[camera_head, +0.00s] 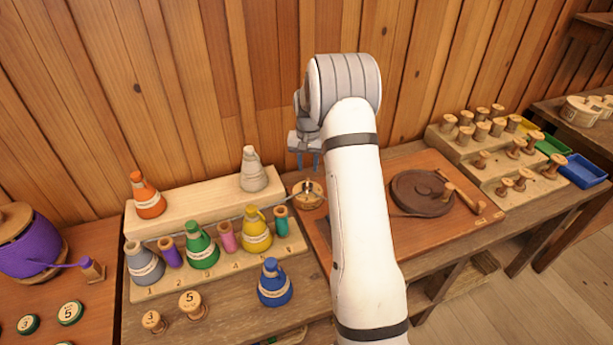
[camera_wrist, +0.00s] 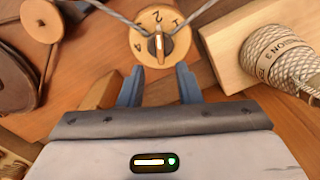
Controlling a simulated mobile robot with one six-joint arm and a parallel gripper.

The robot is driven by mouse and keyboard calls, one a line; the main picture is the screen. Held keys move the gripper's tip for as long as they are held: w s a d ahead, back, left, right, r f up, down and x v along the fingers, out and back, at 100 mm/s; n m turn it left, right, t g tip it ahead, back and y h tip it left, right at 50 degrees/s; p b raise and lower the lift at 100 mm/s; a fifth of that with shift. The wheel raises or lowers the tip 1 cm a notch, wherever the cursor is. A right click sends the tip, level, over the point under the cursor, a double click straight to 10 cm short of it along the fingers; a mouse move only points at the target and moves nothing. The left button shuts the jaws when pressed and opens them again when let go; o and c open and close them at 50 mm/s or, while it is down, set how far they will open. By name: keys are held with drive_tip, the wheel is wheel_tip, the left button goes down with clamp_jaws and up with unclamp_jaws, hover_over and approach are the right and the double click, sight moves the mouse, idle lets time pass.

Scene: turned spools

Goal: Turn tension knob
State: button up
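The tension knob is a round wooden dial (camera_head: 308,196) on the red-brown board, left of my arm in the head view. In the wrist view the dial (camera_wrist: 176,18) shows dark numerals, and a small upright grip (camera_wrist: 155,44) with a pale stripe stands at its middle. My gripper (camera_wrist: 159,76) has its two blue fingers apart with nothing between them. The fingertips lie just short of the grip in the wrist view. In the head view my gripper (camera_head: 308,160) hangs above the dial, partly hidden by my arm.
A grey cord passes by the dial to the cone racks. A grey thread cone (camera_head: 253,170) stands on the pale block (camera_head: 200,208) close to the left. A dark turntable disc (camera_head: 421,193) sits to the right. The plank wall rises behind.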

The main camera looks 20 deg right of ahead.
sight(308, 180)
wheel_tip(308, 180, down, 6)
drive_tip(key=shift+r+p, duration=0.15)
drive_tip(key=shift+p, duration=0.4)
drive_tip(key=shift+c, duration=0.4)
clamp_jaws()
